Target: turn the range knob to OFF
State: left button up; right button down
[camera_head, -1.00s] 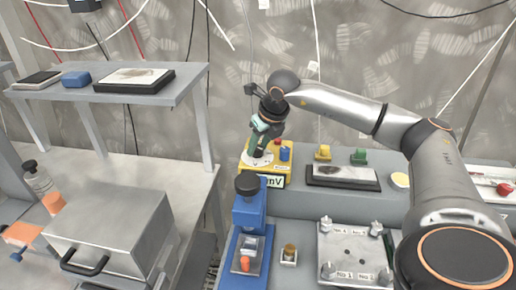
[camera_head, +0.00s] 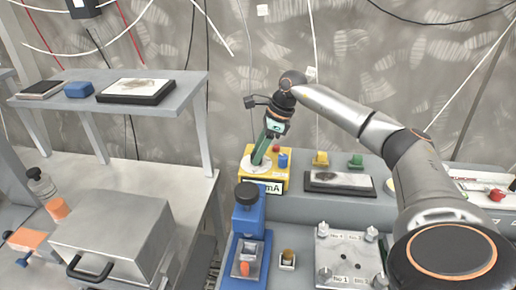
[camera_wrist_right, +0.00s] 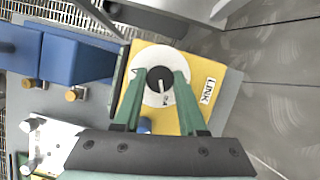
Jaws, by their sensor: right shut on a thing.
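The yellow meter box (camera_head: 278,186) stands on the grey bench, with a white round dial (camera_head: 250,167) on top and a front display (camera_head: 262,187) reading "mA". In the right wrist view, the black range knob (camera_wrist_right: 158,77) sits at the middle of the white dial (camera_wrist_right: 151,97). Its pale mark points down in that picture, towards small lettering on the dial. My right gripper (camera_head: 258,160) reaches down to the dial, and its green fingers (camera_wrist_right: 160,78) are shut on the knob from both sides. OFF is not readable. My left gripper is not in view.
Red and blue posts (camera_head: 283,160) stand on the box beside the fingers. A blue press-like device (camera_head: 248,222) stands just in front. Yellow (camera_head: 320,159) and green (camera_head: 356,161) pieces and a dark framed plate (camera_head: 338,182) lie to the right. A metal case (camera_head: 115,230) is at left.

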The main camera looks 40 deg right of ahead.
jog(key=n+g, duration=0.1)
jog(key=n, duration=0.2)
jog(key=shift+w+r+y+p, duration=0.1)
jog(key=shift+y+p, duration=0.2)
jog(key=shift+p, duration=0.05)
jog(key=n+g, duration=0.1)
jog(key=n, duration=0.1)
jog(key=shift+d+n, duration=0.1)
jog(key=shift+n, duration=0.2)
jog(key=n+g, duration=0.1)
jog(key=n, duration=0.2)
jog(key=shift+w+n, duration=0.15)
jog(key=shift+n, duration=0.15)
jog(key=shift+n+g+b, duration=0.65)
jog(key=shift+n+g, duration=0.25)
jog(key=shift+n, duration=0.9)
jog(key=shift+c, duration=2.3)
grip_release()
